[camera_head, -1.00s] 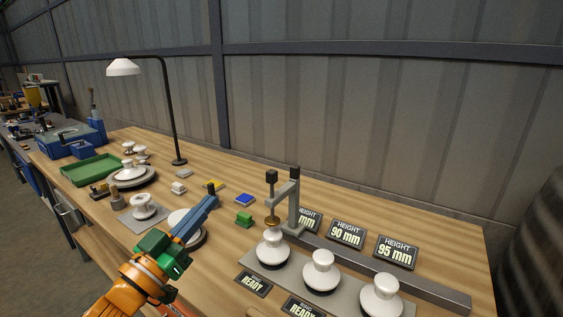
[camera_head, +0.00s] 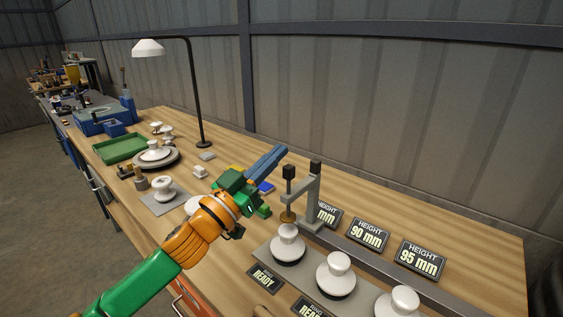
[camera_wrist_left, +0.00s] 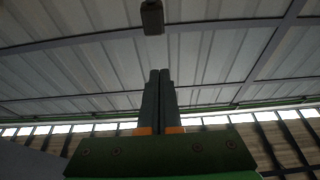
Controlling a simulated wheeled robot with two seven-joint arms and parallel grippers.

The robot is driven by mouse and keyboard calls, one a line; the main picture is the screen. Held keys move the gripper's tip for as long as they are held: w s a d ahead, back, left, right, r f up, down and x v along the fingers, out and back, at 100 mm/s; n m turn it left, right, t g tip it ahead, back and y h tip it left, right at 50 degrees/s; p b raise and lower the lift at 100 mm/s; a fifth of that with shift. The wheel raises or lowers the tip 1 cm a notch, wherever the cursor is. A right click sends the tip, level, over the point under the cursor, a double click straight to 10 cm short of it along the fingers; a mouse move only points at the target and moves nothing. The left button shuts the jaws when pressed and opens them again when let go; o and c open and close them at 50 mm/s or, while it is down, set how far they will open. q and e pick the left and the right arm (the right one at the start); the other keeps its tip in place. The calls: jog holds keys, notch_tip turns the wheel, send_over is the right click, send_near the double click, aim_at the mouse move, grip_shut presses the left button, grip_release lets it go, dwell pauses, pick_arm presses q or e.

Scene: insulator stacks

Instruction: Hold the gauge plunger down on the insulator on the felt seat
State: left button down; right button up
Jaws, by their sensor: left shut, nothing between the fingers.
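The gauge stand (camera_head: 313,195) is a grey bracket with a vertical plunger. The plunger has a dark knob (camera_head: 289,172) on top and a brass foot (camera_head: 288,217) below. A white insulator (camera_head: 287,241) stands upright under the foot on a dark round seat; whether they touch is hard to tell. My left gripper (camera_head: 281,150) is shut and empty, its blue-grey fingers pointing up and right, with the tips near the knob in the picture. In the left wrist view the shut fingers (camera_wrist_left: 160,74) point up towards a dark block (camera_wrist_left: 152,17), which looks like the knob. My right gripper is not in view.
Two more white insulators, a middle one (camera_head: 335,272) and a right one (camera_head: 400,302), stand on the same grey plate. Height signs, such as the 90 mm sign (camera_head: 368,236), stand behind.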

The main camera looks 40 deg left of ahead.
aim_at(288, 180)
pick_arm(q)
jog(key=w+f, duration=0.2)
jog(key=f, duration=0.1)
jog(key=shift+d+f, duration=0.1)
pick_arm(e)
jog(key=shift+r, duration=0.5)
pick_arm(q)
jog(key=f+b, duration=0.2)
jog(key=f, duration=0.2)
jog(key=shift+s+d+f+b, duration=0.1)
jog(key=shift+s+f+b, duration=0.2)
jog(key=shift+b, duration=0.1)
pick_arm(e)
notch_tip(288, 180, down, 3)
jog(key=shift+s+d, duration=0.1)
